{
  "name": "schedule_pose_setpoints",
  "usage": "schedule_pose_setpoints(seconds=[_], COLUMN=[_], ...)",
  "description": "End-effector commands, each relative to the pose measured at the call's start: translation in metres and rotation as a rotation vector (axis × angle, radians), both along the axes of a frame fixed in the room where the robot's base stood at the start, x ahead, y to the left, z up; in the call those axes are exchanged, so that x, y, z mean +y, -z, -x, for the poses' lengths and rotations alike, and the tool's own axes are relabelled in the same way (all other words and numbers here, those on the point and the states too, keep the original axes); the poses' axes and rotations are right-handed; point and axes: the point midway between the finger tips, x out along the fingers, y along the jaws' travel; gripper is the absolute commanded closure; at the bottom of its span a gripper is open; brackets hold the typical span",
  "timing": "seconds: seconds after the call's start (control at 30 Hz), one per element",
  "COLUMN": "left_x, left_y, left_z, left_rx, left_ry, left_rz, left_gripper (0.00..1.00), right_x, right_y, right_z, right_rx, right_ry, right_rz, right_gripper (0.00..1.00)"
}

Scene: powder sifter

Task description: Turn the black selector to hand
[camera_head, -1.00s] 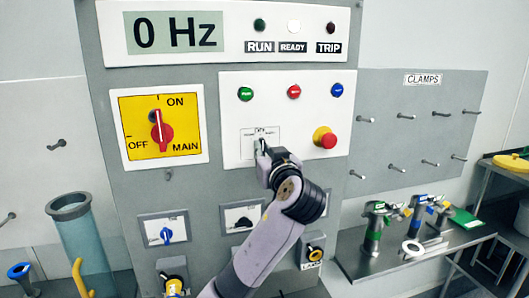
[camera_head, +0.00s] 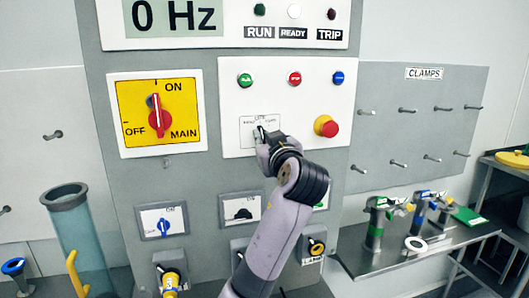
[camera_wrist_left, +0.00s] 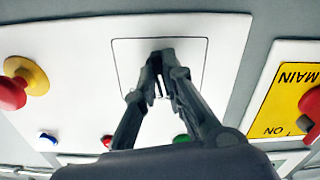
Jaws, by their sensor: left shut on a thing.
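The black selector (camera_head: 258,130) sits on a small square label in the lower part of the white button panel; it is mostly hidden by my left gripper (camera_head: 264,138). My left gripper reaches it from below, its fingertips at the panel. In the left wrist view the gripper (camera_wrist_left: 161,78) has its two dark fingers closed together over the middle of the square label (camera_wrist_left: 192,50), shut on the selector. The label's words are too small to read, and the selector's pointing direction is unclear. My right gripper is not in view.
Green, red and blue buttons (camera_head: 295,78) lie above the selector, and a red emergency knob (camera_head: 327,126) lies to its right. A red main switch (camera_head: 159,117) on a yellow plate is to the left. Another black knob (camera_head: 243,214) is below. A clear tube (camera_head: 80,240) stands at lower left.

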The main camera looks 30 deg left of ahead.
Motion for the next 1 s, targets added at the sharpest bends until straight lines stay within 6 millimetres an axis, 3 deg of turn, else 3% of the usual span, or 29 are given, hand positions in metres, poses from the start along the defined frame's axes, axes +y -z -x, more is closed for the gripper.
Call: schedule_pose_setpoints(seconds=[0.03, 0.1, 0.4, 0.7, 1.0], left_x=[-0.001, -0.001, -0.001, -0.001, 0.0], left_y=[0.008, 0.008, 0.005, 0.002, 0.0], left_z=[0.0, 0.0, 0.0, 0.0, 0.0], left_rx=[-0.035, -0.082, -0.27, -0.397, -0.447], left_ry=[0.002, 0.003, 0.002, 0.0, -0.001], left_rz=[0.031, 0.072, 0.231, 0.34, 0.38], left_gripper=[1.0, 1.0, 1.0, 1.0, 1.0], right_x=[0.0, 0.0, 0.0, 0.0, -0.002], right_y=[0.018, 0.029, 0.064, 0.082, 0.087], right_z=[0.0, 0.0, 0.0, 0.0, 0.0], right_rx=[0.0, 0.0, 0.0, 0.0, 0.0], right_ry=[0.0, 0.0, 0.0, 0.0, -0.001], right_rz=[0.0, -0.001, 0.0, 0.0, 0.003], right_gripper=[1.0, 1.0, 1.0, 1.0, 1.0])
